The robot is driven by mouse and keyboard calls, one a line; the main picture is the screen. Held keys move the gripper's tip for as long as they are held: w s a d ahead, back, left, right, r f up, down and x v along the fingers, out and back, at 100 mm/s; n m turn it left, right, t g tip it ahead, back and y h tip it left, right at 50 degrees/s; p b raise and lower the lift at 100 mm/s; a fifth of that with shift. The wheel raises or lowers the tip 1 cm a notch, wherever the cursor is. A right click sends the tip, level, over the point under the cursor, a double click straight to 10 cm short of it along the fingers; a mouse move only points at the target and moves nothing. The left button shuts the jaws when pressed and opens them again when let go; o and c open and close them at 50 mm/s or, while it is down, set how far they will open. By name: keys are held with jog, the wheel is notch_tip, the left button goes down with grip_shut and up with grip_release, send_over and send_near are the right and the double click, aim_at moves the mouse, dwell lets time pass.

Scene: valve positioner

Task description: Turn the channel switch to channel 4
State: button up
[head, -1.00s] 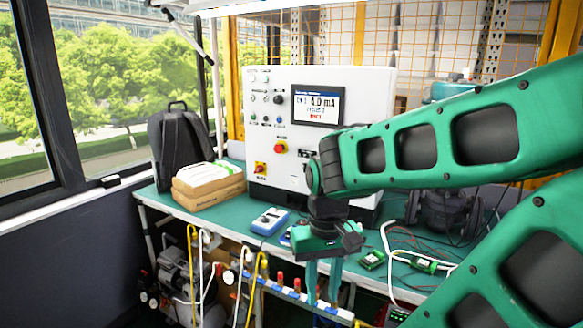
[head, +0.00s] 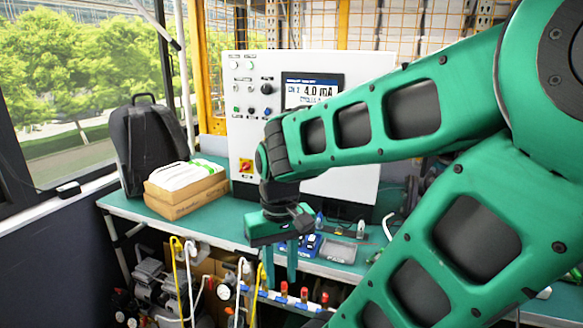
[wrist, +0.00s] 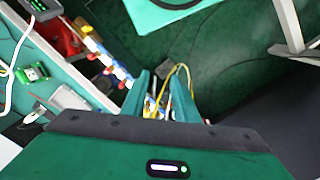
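The white control cabinet (head: 238,128) stands on the green bench. Its screen (head: 308,90) reads 4.0 mA, with what looks like CH 1 in front. A black rotary knob (head: 267,88) sits left of the screen and looks like the channel switch; its labels and pointer are too small to read. My gripper (head: 291,280) hangs below and in front of the panel, fingers down near the bench's front edge, away from the knob. In the wrist view its two fingers (wrist: 158,95) are apart with nothing between them. My arm hides the lower right of the cabinet.
Brown boxes (head: 187,200) and a black backpack (head: 145,145) stand left of the cabinet. A blue meter (head: 308,245) and a grey device lie on the bench (head: 215,222) near my gripper. A manifold with red valves (head: 284,290) and hoses is below the bench edge.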

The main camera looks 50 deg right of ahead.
jog(key=w+d+f+m+h, duration=0.1)
jog(key=w+d+m+h, duration=0.15)
jog(key=d, duration=0.55)
jog(key=w+d+m+h, duration=0.2)
jog(key=d+m+h, duration=0.15)
jog(key=d, duration=0.45)
jog(key=w+d+f+m+h, duration=0.1)
jog(key=w+d+m+h, duration=0.2)
jog(key=d, duration=0.5)
jog(key=w+d+r+n+t+h, duration=0.2)
jog(key=w+d+r+t+h, duration=0.15)
jog(key=w, duration=0.35)
jog(key=w+d+r+n+t+h, duration=0.2)
jog(key=w+r+h, duration=0.25)
jog(key=w, duration=0.25)
jog(key=x, duration=1)
jog(key=shift+d+f, duration=0.25)
jog(key=shift+s, duration=0.15)
grip_shut()
